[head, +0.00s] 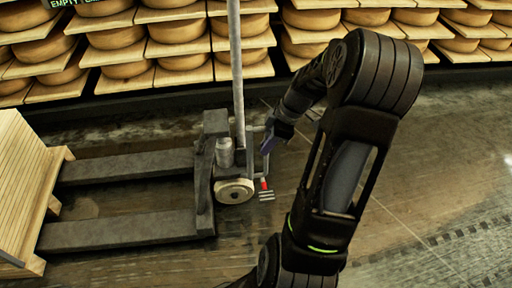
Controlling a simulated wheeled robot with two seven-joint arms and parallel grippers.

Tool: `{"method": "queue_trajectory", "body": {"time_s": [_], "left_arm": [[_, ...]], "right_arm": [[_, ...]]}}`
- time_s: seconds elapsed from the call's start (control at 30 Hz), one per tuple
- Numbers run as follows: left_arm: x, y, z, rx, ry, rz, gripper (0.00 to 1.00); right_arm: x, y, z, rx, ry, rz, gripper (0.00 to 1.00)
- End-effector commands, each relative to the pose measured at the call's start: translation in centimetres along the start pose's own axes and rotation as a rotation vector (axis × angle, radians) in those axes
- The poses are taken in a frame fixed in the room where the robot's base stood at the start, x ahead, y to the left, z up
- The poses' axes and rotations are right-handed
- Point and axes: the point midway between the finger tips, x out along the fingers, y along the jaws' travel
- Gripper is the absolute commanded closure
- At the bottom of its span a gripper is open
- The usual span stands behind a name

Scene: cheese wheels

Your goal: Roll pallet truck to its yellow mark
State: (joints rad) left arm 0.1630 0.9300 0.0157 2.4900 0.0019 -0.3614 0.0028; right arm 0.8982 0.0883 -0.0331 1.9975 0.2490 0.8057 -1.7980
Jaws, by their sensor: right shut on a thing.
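The pallet truck (207,190) stands on the floor at left centre, with two dark forks (120,230) pointing left, a pale wheel (234,191) and an upright grey pole (236,75). A small red-tipped pedal (265,190) sticks out low on its right side. My right arm reaches in from the lower right. My right gripper (268,146) is shut on the pallet truck's grey bracket, just right of the pole; its exact hold is small and partly hidden. I see no yellow mark. My left gripper is not in view.
Shelves of cheese wheels (180,32) on wooden boards line the back. A slatted wooden piece (28,190) stands at the left, at the fork ends. Open floor (430,190) lies to the right, with a grate-like strip at the lower right.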

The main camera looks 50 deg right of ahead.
Motion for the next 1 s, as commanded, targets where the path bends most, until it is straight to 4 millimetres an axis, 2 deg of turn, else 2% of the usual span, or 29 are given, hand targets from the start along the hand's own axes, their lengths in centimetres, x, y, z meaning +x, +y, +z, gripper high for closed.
{"method": "queue_trajectory", "body": {"time_s": [0.03, 0.27, 0.3, 0.53, 0.83, 1.0], "left_arm": [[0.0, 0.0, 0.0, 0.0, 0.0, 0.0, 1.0], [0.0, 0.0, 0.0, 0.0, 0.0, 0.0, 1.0], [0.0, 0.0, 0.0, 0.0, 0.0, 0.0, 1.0], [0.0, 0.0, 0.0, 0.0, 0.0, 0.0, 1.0], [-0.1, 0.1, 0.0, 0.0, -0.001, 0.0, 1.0], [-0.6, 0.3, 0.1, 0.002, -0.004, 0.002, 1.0]], "right_arm": [[0.1, 0.3, -1.1, -0.015, 0.014, 0.006, 1.0], [0.1, 0.2, -1.3, -0.017, 0.016, 0.003, 1.0], [0.1, 0.2, -1.3, -0.016, 0.016, 0.003, 0.82], [0.1, 0.0, -1.0, -0.012, 0.013, -0.001, 0.64], [-0.1, 0.0, -0.9, -0.01, 0.011, -0.003, 0.64], [-1.8, 0.0, -0.9, -0.012, 0.01, -0.001, 0.64]]}}
